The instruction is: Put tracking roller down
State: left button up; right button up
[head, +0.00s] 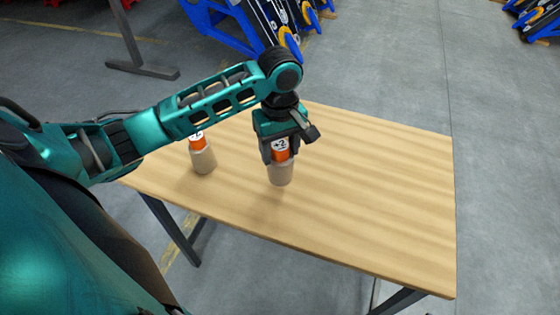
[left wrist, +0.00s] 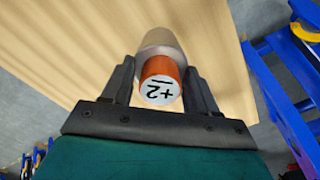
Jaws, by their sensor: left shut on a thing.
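A tracking roller (head: 281,173), a grey-beige cylinder with an orange band and a white end marked "+2", is held upright in my left gripper (head: 279,156). The gripper points down over the middle of the wooden table (head: 390,205), its fingers on either side of the orange part. In the left wrist view the roller (left wrist: 160,68) sits between the two fingers (left wrist: 160,85). The table also shows there (left wrist: 70,45). I cannot tell whether the roller's lower end touches the tabletop. My right gripper is not in view.
A second, similar roller (head: 203,159) with an orange top stands on the table to the left, partly under my left arm. The table's right side is clear. Blue machinery (head: 232,32) stands beyond the table, and more blue parts (head: 535,20) are at the upper right.

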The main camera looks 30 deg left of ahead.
pick_arm(q)
notch_tip(320, 180, down, 5)
jog(key=shift+r, duration=0.15)
jog(key=o, duration=1.3)
jog(key=shift+c, duration=0.2)
notch_tip(320, 180, up, 12)
